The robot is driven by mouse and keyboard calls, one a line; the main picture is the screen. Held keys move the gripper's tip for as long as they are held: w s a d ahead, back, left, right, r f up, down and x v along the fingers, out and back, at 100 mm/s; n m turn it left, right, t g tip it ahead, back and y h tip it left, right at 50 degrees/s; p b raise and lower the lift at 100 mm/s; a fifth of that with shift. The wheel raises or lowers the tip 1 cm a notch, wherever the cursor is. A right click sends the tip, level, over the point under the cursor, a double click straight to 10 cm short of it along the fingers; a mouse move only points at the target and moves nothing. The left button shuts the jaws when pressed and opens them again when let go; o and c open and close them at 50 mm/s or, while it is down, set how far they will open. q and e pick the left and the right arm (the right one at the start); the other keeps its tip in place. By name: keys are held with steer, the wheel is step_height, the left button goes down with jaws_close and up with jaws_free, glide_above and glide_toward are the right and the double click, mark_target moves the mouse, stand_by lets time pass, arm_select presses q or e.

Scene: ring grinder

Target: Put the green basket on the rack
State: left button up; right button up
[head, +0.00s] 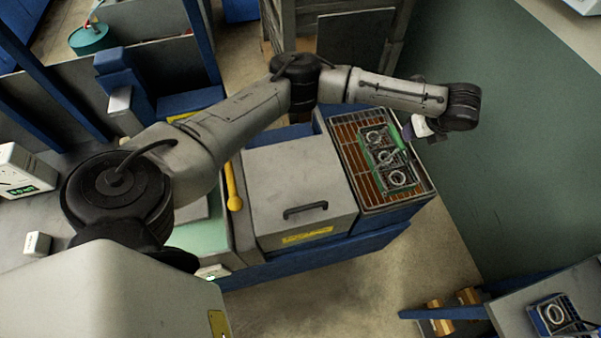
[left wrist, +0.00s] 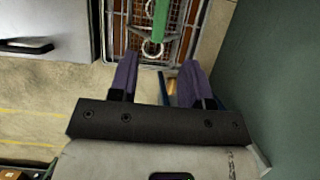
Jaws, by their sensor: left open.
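The green basket (head: 391,160) is a wire basket with a green bar and several metal rings in it. It sits on an orange-brown slatted bed (head: 349,133) in a metal frame at the right end of the blue machine. Its green bar (left wrist: 160,20) shows at the top of the left wrist view. My left gripper (head: 410,130) is at the basket's right side in the head view. In the left wrist view its two purple fingers (left wrist: 158,76) are apart with nothing held between them. I cannot tell which surface is the rack. My right gripper is not in view.
A grey lidded box (head: 298,180) with a black handle adjoins the slatted bed. A grey table (head: 520,305) at the lower right carries another wire basket (head: 553,315) with a ring. A grey-green wall or floor area (head: 510,160) lies to the right.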

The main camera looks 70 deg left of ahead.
arm_select(q)
steer(key=s+d+f+n+t+h, duration=0.1)
steer(key=s+d+f+n+h, duration=0.4)
steer(key=s+d+f, duration=1.25)
steer(key=s+a+n+t, duration=0.1)
steer(key=s+a+n, duration=0.2)
steer(key=s+n, duration=0.3)
steer(key=s+a+r+n, duration=0.1)
steer(key=s+a+n, duration=0.3)
steer(key=s, duration=1.1)
steer(key=n, duration=0.2)
steer(key=shift+s+n+t, duration=0.15)
steer(key=shift+n+t, duration=0.15)
steer(key=shift+t, duration=0.1)
step_height(320, 180, up, 20)
steer(key=p, duration=2)
steer(key=shift+r, duration=0.15)
